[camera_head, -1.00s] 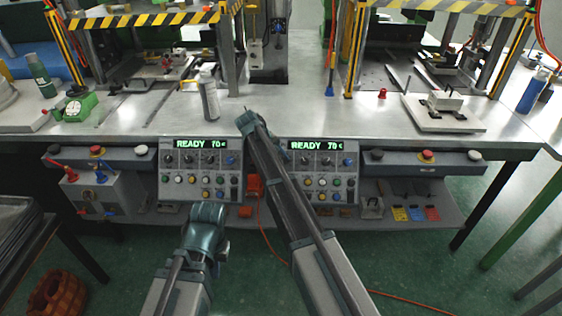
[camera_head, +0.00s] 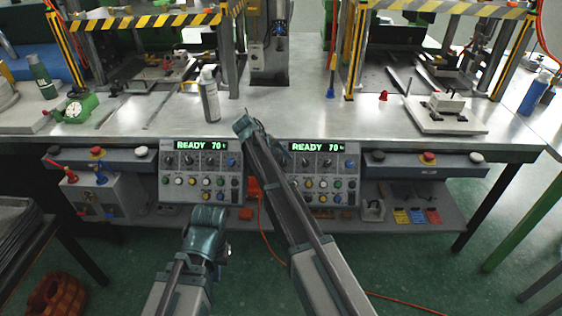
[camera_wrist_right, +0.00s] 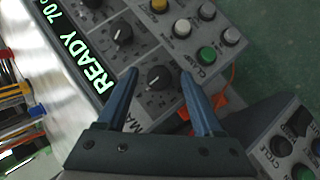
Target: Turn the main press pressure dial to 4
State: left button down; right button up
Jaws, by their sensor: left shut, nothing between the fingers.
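The main dial (camera_wrist_right: 157,78) is a black round knob with a white mark, beside a label starting "MA" in the right wrist view. It is the dial nearest that end of the panel under the READY display (camera_wrist_right: 85,50). My right gripper (camera_wrist_right: 159,72) is open, its fingertips apart on either side of the dial in the picture; contact is not visible. In the head view my right arm hides the gripper and the left edge of the right panel (camera_head: 322,185). My left gripper (camera_head: 207,218) is shut and empty, low before the left panel (camera_head: 200,172).
Another black dial (camera_wrist_right: 118,34) and a green button (camera_wrist_right: 206,54) are close to my right fingers. The left panel's corner (camera_wrist_right: 285,130) also shows there. A spray bottle (camera_head: 209,97) stands on the metal table (camera_head: 290,105). Red-topped button boxes flank the panels.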

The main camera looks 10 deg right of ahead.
jog(key=shift+r, duration=0.1)
jog(key=shift+a+r+p, duration=0.3)
jog(key=shift+r+p, duration=0.2)
jog(key=shift+p, duration=0.1)
jog(key=p+v, duration=0.8)
jog(key=v, duration=0.2)
jog(key=shift+a+r+p, duration=0.2)
jog(key=shift+a+p, duration=0.1)
jog(key=shift+p, duration=0.05)
jog(key=shift+s, duration=0.1)
jog(key=shift+s, duration=0.1)
jog(key=s+a+f+y, duration=0.1)
jog(key=s+a, duration=0.3)
jog(key=s, duration=1.3)
jog(key=s+a+f+g+y+p, duration=0.1)
jog(key=s+a+y, duration=0.3)
jog(key=s, duration=1.4)
jog(key=shift+s+a+g+p, duration=0.2)
jog(key=shift+a+g+p, duration=0.1)
jog(key=shift+a, duration=0.15)
